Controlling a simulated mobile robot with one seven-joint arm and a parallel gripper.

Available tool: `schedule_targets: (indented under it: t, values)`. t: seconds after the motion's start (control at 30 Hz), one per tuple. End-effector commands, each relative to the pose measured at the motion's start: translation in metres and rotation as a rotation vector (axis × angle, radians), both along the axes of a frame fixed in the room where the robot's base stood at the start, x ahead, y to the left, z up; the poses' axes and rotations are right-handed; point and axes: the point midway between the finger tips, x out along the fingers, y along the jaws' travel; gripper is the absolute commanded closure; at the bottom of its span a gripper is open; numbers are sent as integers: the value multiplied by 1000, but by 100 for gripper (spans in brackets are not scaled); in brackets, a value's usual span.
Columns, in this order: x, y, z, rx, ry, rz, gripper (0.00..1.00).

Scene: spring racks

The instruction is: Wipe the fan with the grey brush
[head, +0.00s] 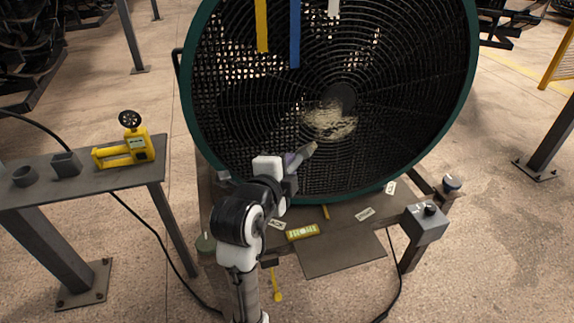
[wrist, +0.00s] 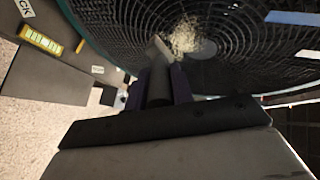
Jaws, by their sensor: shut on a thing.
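The fan (head: 400,95) is a large round drum with a dark green rim and a black wire grille. A pale, dusty patch (head: 328,121) lies on the grille just below the hub; it also shows in the wrist view (wrist: 185,37). My gripper (head: 290,161) is in front of the fan's lower left part, shut on the grey brush (head: 302,153). In the wrist view the brush (wrist: 158,82) points toward the grille, its head beside the left edge of the patch. I cannot tell whether it touches the grille. The gripper covers part of the handle.
Yellow, blue and white strips hang over the fan's upper grille. A side table (head: 120,178) at left holds a yellow gauge tool (head: 128,148) and small grey containers. A control box (head: 424,222) stands at lower right.

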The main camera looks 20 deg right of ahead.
Motion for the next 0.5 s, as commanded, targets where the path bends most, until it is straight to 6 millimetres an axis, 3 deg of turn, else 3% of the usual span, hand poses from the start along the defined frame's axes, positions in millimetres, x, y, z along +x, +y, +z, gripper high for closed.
schedule_targets:
  t: [0.5]
  values:
    - [47,-5,0,1,2,1,99]
